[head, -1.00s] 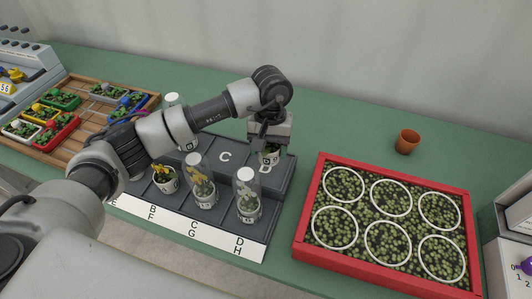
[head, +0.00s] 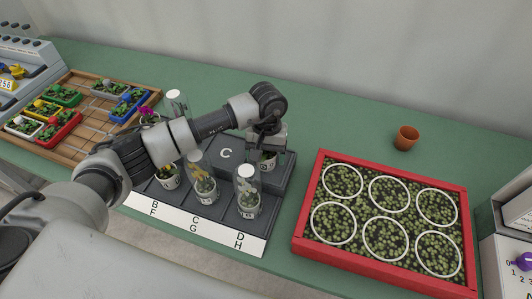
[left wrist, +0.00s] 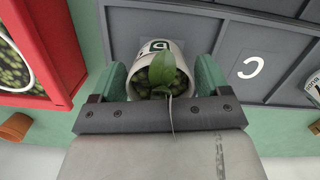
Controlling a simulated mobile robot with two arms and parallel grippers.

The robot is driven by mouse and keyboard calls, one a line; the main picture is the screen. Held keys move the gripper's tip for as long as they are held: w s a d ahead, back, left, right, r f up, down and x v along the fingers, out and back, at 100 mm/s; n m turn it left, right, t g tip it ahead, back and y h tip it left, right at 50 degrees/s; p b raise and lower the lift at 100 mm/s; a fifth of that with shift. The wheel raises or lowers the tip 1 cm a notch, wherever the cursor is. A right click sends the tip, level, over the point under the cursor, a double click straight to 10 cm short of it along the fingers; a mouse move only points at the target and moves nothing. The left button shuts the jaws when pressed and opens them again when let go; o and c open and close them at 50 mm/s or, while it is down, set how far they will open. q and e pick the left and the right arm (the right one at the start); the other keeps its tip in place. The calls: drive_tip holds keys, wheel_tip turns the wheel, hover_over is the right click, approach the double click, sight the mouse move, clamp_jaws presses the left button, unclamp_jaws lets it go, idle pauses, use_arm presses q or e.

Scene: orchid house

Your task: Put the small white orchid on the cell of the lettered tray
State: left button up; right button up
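The lettered tray (head: 225,154) is dark grey and stepped, with a white letter strip along its front. My left gripper (head: 264,148) is at its raised back row, right of the letter C. In the left wrist view the fingers (left wrist: 162,82) close around a small white pot (left wrist: 181,50) marked D, with green leaves. Its bottom is low at the D cell; I cannot tell whether it touches. Its flower is hidden, so I cannot confirm its colour. A pot with white blooms under a clear cylinder (head: 246,190) stands in the front row. My right gripper is not in view.
Another clear cylinder with a yellow-flowered pot (head: 203,186) stands beside it. A red-framed seedling tray (head: 350,259) with white rings is to the right. A terracotta pot (head: 406,139) stands behind it. A wooden rack (head: 93,129) with coloured trays is at left.

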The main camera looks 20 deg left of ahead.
use_arm(q)
drive_tip(key=shift+o, duration=0.9)
drive_tip(key=shift+r+p, duration=0.25)
drive_tip(key=shift+p, duration=0.05)
drive_tip(key=shift+w+r+b, duration=0.15)
drive_tip(key=shift+r+b, duration=0.2)
drive_tip(key=r, duration=0.3)
drive_tip(key=r+b, duration=0.1)
drive_tip(key=r, duration=0.2)
drive_tip(key=w+r+b, duration=0.1)
drive_tip(key=r, duration=0.2)
drive_tip(key=shift+a+r, duration=0.1)
drive_tip(key=shift+r, duration=0.25)
drive_tip(key=shift+r+b, duration=0.3)
drive_tip(key=shift+r, duration=0.4)
drive_tip(key=shift+a, duration=0.1)
